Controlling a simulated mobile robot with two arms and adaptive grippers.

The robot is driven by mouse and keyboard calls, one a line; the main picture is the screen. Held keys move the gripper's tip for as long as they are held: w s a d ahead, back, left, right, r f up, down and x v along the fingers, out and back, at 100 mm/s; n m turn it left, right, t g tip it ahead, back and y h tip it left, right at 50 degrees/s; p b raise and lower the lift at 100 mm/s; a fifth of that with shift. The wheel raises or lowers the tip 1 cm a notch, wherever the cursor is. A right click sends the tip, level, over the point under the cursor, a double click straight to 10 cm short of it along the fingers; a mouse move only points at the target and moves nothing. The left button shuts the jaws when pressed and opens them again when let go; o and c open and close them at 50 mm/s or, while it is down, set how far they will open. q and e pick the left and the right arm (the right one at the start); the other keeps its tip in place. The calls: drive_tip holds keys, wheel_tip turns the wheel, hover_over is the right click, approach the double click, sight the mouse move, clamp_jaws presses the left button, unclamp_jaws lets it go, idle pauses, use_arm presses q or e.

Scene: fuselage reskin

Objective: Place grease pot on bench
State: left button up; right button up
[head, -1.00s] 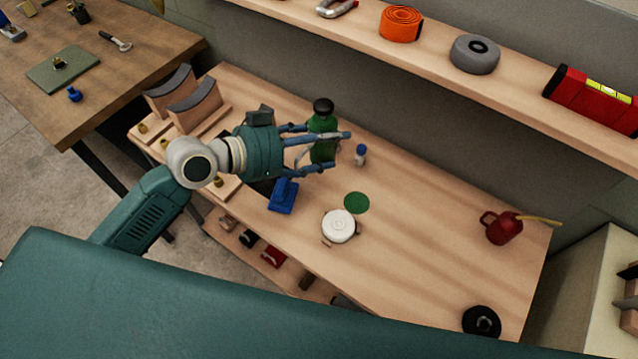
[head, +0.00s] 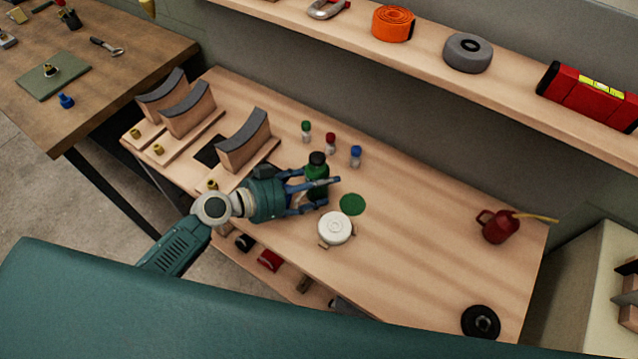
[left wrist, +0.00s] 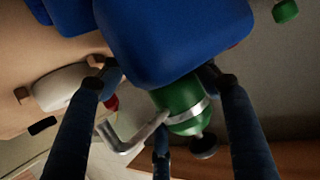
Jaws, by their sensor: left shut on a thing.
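The grease pot, a green bottle-like pot with a black cap (head: 317,172), is upright in my left gripper (head: 319,193). The gripper's blue fingers are shut around it. It is over the bench (head: 420,235), just left of a flat green disc (head: 352,204). I cannot tell whether its base touches the wood. In the left wrist view the green pot (left wrist: 181,103) has a silver band and shows between the fingers, with a large blue shape in front hiding part of it. My right gripper is not in view.
A white lidded pot (head: 335,228) stands close in front of the green disc. Three small bottles, one with a blue cap (head: 355,156), stand behind. Curved-top wooden blocks (head: 243,142) are at left. A red oil can (head: 497,226) is at right; the bench between is clear.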

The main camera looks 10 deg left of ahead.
use_arm(q)
drive_tip(key=shift+r, duration=0.15)
drive_tip(key=shift+f+b, duration=0.2)
drive_tip(key=shift+b, duration=0.1)
drive_tip(key=o, duration=1.6)
drive_tip(key=shift+o, duration=0.2)
drive_tip(key=shift+r, duration=0.1)
